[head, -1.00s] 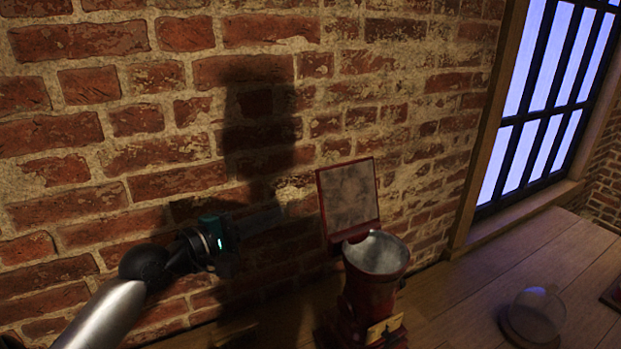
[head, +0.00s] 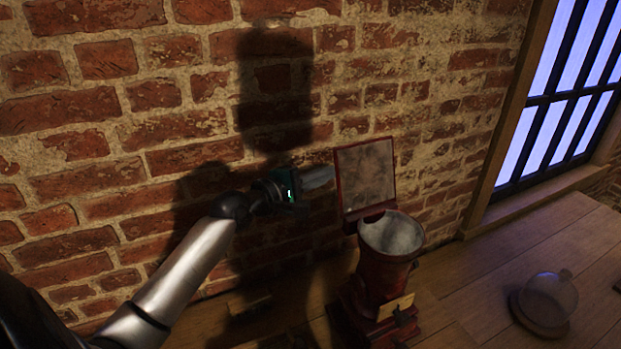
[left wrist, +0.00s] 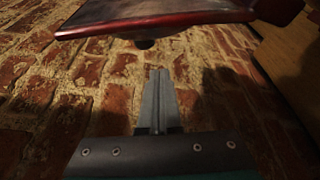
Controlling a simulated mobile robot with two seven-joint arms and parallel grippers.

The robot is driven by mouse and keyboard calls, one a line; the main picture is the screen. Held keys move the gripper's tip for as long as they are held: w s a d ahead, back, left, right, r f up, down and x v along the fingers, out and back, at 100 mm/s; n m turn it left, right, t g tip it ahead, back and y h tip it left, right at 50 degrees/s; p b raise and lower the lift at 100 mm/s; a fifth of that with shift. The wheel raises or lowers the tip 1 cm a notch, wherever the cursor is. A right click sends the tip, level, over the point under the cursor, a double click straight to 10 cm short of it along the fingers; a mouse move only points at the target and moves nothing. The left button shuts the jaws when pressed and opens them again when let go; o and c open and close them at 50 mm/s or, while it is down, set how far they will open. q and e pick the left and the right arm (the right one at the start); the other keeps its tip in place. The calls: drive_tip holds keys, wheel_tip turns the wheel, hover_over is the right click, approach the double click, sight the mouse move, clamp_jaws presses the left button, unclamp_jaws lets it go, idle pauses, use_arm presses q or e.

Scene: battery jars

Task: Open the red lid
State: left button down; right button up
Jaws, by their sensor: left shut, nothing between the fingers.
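The red lid (head: 365,178) stands upright, swung open at the back of a red jar (head: 382,272) with a pale round mouth (head: 391,234). Its grey inner face shows in the head view. My left gripper (head: 326,177) is at the left edge of the lid, shut and empty. Whether it touches the lid cannot be told. In the left wrist view the shut fingers (left wrist: 159,76) point toward the wall, and the red lid edge (left wrist: 150,24) crosses above them. My right gripper is not in view.
A brick wall (head: 190,120) stands close behind the jar. A glass dome on a round wooden base (head: 545,299) sits to the right on the wooden table (head: 480,265). The table between jar and dome is clear. A barred window (head: 560,115) is at the right.

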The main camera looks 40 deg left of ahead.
sight(359, 172)
use_arm(q)
drive_tip(key=s+d+p, duration=0.1)
drive_tip(key=s+d+r, duration=0.1)
drive_tip(key=d, duration=0.1)
drive_tip(key=shift+d+r+p, duration=0.15)
drive_tip(key=shift+p, duration=0.25)
